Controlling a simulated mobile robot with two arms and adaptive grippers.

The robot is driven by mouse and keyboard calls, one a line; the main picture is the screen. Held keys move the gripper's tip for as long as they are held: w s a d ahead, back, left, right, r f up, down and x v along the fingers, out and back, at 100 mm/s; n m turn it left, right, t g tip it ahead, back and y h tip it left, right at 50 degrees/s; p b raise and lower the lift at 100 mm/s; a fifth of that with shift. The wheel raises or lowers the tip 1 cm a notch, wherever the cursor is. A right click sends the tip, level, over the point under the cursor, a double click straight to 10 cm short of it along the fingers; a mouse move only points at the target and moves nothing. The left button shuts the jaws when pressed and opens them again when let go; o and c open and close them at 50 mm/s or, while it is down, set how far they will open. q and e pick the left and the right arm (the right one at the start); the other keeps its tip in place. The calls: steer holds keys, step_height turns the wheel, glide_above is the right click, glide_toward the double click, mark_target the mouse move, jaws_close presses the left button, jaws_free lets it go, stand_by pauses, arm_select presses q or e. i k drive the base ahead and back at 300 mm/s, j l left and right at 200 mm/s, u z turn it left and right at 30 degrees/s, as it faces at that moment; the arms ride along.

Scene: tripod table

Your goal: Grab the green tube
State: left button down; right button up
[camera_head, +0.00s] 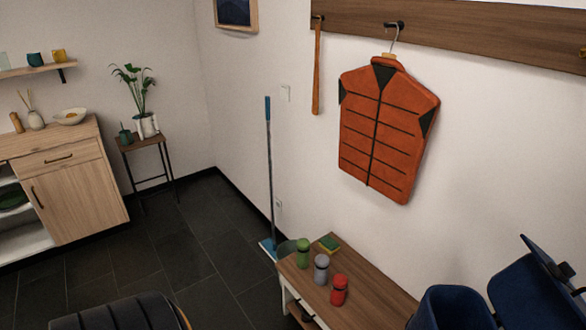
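The green tube (303,253) stands upright at the left end of a low wooden bench (372,299). A grey tube (321,269) and a red tube (339,290) stand beside it in a slanting row toward the lower right. A small green and yellow block (329,243) lies just behind the tubes. Neither my left nor my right gripper is in view. Nothing touches the green tube from above.
A broom (269,180) leans at the wall beyond the bench's left end. An orange vest (385,130) hangs above the bench. A cabinet (75,180) and plant stand (147,145) are at left. Dark floor (180,240) between is clear. I cannot identify dark shapes along the bottom.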

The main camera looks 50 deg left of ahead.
mark_target(303, 248)
steer(key=u, duration=1.5)
steer(key=i+j+u, duration=0.3)
steer(key=i, duration=0.3)
steer(key=i+j+u, duration=0.1)
steer(key=i+u, duration=0.2)
steer(key=i, duration=0.35)
